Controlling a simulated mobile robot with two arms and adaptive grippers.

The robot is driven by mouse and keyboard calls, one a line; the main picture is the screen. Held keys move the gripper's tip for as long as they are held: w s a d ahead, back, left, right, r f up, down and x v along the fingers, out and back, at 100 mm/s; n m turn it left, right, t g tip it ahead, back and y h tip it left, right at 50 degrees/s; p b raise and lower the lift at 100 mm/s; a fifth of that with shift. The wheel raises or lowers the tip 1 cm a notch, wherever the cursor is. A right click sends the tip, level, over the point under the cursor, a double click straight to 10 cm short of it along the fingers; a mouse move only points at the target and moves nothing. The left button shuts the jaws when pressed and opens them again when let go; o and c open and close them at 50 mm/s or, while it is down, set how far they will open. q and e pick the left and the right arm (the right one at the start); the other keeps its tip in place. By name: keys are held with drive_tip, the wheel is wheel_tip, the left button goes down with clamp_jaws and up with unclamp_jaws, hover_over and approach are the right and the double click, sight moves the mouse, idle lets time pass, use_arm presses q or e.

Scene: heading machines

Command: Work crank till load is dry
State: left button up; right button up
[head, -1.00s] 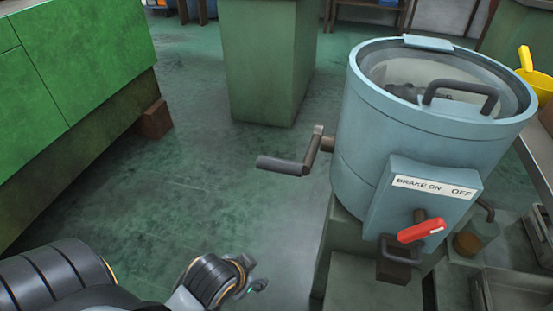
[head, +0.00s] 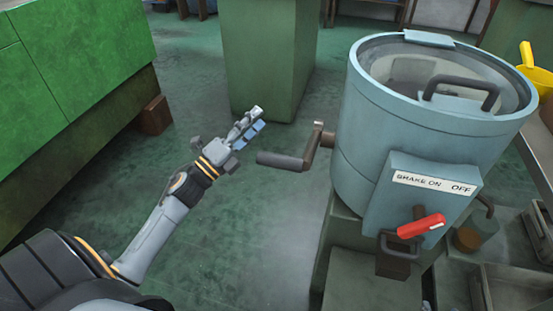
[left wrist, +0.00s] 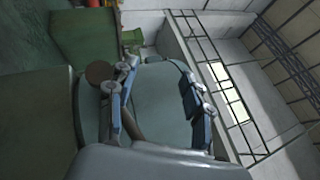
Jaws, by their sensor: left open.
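The blue-grey drum machine (head: 385,130) stands at the right with a clear lid and a dark lid handle (head: 462,88). The load inside is hard to make out through the lid. The crank's dark grip (head: 281,160) sticks out leftward from the drum's left side. My left gripper (head: 256,120) is open and empty, just above and left of the grip's end, apart from it. In the left wrist view, the fingers (left wrist: 160,97) are spread before the drum (left wrist: 168,85), with a round brown end (left wrist: 98,72) beside them. My right gripper is not in view.
A red lever (head: 421,226) sits on the drum's front below the "BRAKE ON / OFF" label (head: 432,184). A green cabinet (head: 75,80) is at the left and a green pedestal (head: 265,60) behind. The floor between is clear. Grey trays (head: 505,290) lie at lower right.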

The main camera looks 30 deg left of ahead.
use_arm(q)
wheel_tip(320, 180, up, 2)
drive_tip(key=s+m+g+h, duration=0.3)
drive_tip(key=m+g+h, duration=0.55)
drive_tip(key=m, duration=0.65)
drive_tip(key=m+g+h, duration=0.3)
drive_tip(key=m+g, duration=0.5)
drive_tip(key=m, duration=0.2)
approach(299, 165)
drive_tip(key=d, duration=0.1)
drive_tip(key=w+d, duration=0.1)
drive_tip(key=d, duration=0.1)
drive_tip(key=w+d, duration=0.1)
drive_tip(key=shift+w+d+f, duration=0.2)
drive_tip(key=shift+d+f, duration=0.15)
drive_tip(key=shift+f, duration=0.05)
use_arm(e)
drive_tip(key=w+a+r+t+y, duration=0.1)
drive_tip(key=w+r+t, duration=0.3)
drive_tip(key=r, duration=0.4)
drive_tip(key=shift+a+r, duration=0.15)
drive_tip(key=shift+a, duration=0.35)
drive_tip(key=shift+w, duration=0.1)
use_arm(q)
clamp_jaws()
